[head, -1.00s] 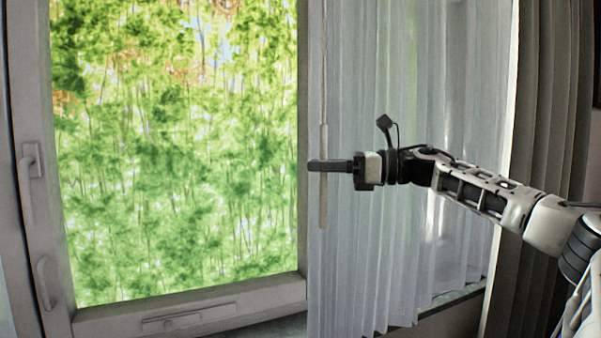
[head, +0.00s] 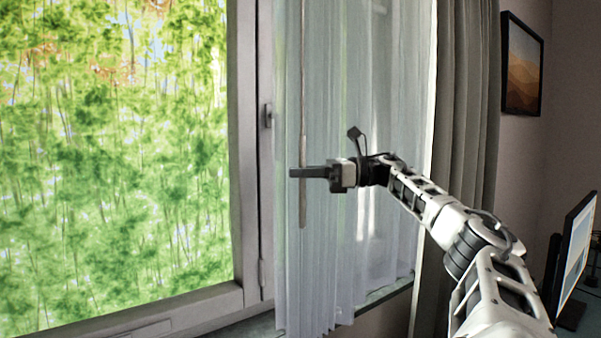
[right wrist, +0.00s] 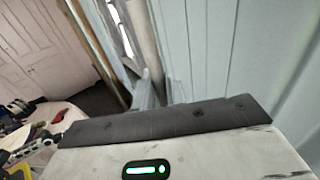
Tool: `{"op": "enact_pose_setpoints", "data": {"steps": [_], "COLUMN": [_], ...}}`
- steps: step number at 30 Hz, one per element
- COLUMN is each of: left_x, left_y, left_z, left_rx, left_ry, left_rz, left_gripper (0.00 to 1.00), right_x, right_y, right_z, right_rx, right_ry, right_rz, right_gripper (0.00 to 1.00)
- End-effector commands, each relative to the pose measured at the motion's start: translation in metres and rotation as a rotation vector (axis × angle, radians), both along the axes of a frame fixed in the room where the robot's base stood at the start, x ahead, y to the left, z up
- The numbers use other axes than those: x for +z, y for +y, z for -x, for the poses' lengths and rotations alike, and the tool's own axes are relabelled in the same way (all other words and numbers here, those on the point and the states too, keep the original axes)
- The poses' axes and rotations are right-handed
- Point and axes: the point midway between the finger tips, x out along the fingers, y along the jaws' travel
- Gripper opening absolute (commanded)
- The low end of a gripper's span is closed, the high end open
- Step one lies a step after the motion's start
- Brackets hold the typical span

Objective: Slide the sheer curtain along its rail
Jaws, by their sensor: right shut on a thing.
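The sheer curtain (head: 335,90) hangs in pale folds over the right part of the window in the head view. A thin draw rod (head: 302,205) hangs upright at its left edge. My right gripper (head: 296,173) is shut on the rod, its dark fingers pointing left across it. In the right wrist view the gripper's dark finger (right wrist: 170,122) lies close to pale curtain folds (right wrist: 250,55); the rod's grip is not clear there. The rail is out of view above. My left gripper is not in view.
The window pane (head: 110,170) with green foliage behind it is bare to the left. A window handle (head: 267,115) sits on the frame just left of the curtain. A thick grey drape (head: 465,120) hangs at the right. A monitor (head: 577,245) stands at the far right.

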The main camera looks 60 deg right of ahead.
Motion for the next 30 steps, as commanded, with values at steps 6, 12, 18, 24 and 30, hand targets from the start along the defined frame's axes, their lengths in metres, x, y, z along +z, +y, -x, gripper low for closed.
{"op": "enact_pose_setpoints", "data": {"steps": [6,12,18,24,30], "left_x": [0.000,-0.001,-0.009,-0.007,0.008], "left_y": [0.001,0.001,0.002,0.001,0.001], "left_z": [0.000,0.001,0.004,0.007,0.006], "left_rx": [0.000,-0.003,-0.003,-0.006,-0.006], "left_ry": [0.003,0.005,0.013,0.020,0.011], "left_rz": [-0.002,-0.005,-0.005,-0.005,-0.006], "left_gripper": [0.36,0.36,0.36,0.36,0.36], "right_x": [0.003,0.002,0.000,0.003,0.006], "right_y": [0.000,0.000,-0.010,-0.034,-0.056], "right_z": [0.000,0.000,0.014,0.050,0.083], "right_rx": [-0.003,-0.002,-0.004,-0.007,-0.006], "right_ry": [-0.006,-0.004,-0.004,-0.006,-0.005], "right_rz": [-0.002,-0.001,-0.001,-0.002,-0.005], "right_gripper": [0.32,0.32,0.32,0.32,0.32]}}
